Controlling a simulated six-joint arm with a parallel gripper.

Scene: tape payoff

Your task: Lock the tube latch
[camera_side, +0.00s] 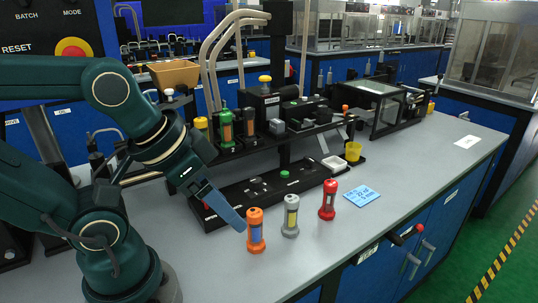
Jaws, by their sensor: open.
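My gripper (236,220) has blue fingers that point down and right. Its tips are just beside the top of an orange-capped tube (256,232) standing on the grey bench; I cannot tell if they touch. The fingers overlap in this view, and I see nothing held between them. A grey tube (290,216) and a red tube (327,200) stand upright to the right.
A low black base plate (262,196) with a green button lies behind the standing tubes. A blue label card (359,195), a yellow cup (353,151) and a white tray (335,165) are to the right.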

